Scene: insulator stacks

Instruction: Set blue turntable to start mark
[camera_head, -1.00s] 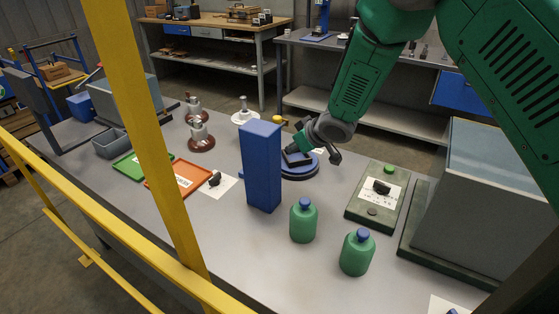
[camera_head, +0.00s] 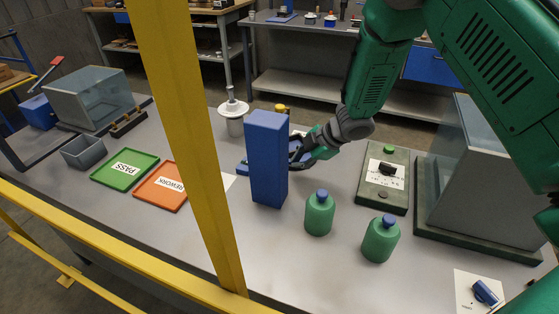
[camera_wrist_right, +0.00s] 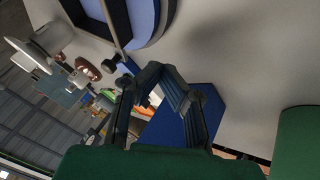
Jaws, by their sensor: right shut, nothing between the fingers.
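The blue turntable, a round disc with a dark rim (camera_wrist_right: 145,18), shows at the top of the right wrist view. In the head view it is mostly hidden behind the upright blue block (camera_head: 268,165) and my gripper. My right gripper (camera_head: 303,155) is low, just right of and behind that block. In the wrist view its dark fingers (camera_wrist_right: 155,72) meet, shut and empty, below the disc's edge; I cannot tell if they touch it. The blue block (camera_wrist_right: 178,122) is close behind the fingers there. I cannot make out the start mark. My left gripper is not in view.
Two green bottles (camera_head: 319,213) (camera_head: 381,238) stand in front. A knobbed control box (camera_head: 396,198) and a glass-sided case (camera_head: 480,190) are at right. Green (camera_head: 108,181) and orange (camera_head: 150,195) trays lie left. A white insulator (camera_head: 233,118) stands behind. A yellow post (camera_head: 190,130) blocks part of the view.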

